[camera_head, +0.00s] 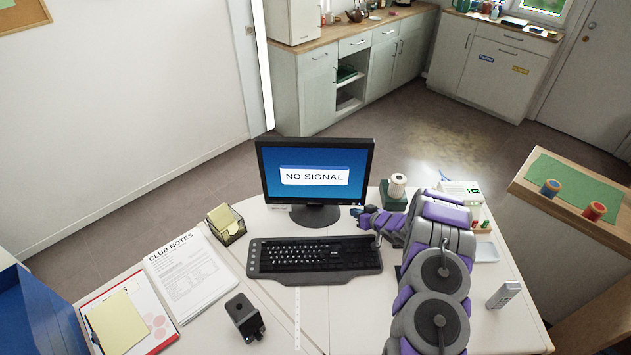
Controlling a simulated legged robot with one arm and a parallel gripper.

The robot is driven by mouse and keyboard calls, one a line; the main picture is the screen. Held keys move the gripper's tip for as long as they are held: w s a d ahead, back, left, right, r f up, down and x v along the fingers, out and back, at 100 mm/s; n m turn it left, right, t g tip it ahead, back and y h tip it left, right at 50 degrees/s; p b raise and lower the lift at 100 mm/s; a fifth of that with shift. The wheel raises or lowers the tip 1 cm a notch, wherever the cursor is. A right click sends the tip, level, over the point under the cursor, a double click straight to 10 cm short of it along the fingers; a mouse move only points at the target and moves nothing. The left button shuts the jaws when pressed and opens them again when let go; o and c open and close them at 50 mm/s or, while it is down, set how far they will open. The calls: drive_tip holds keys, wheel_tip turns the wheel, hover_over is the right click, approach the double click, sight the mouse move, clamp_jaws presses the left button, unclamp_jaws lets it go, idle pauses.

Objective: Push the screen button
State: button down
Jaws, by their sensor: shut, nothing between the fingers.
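The monitor (315,144) stands at the back of the desk, with a black frame and a lit blue screen reading "NO SIGNAL". Its button is too small to make out. My gripper (358,212) is shut and empty, low beside the monitor's lower right corner and just right of its stand. I cannot tell whether its tip touches the monitor. My arm comes in from the lower right over the desk and hides part of it.
A black keyboard (314,254) lies in front of the monitor. A white roll (397,186) on a green block stands right of the gripper. A note holder (226,223), papers (188,273), a black device (244,316) and a grey canister (504,295) are on the desk.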

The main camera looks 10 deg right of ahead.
drive_tip(key=shift+w, duration=0.1)
idle(0.3)
drive_tip(key=shift+w+r+p, duration=0.1)
drive_tip(key=shift+w+p, duration=0.2)
drive_tip(key=shift+p, duration=0.15)
drive_tip(key=shift+w+d, duration=0.15)
idle(0.4)
drive_tip(key=shift+s, duration=0.65)
drive_tip(key=shift+a, duration=0.2)
drive_tip(key=shift+s+a+p, duration=0.15)
drive_tip(key=shift+s+a, duration=0.05)
drive_tip(key=shift+s, duration=0.75)
drive_tip(key=shift+s+a+p, duration=0.2)
drive_tip(key=shift+s, duration=0.8)
drive_tip(key=shift+s+a+p, duration=0.15)
drive_tip(key=shift+s+a, duration=0.05)
drive_tip(key=shift+s, duration=0.75)
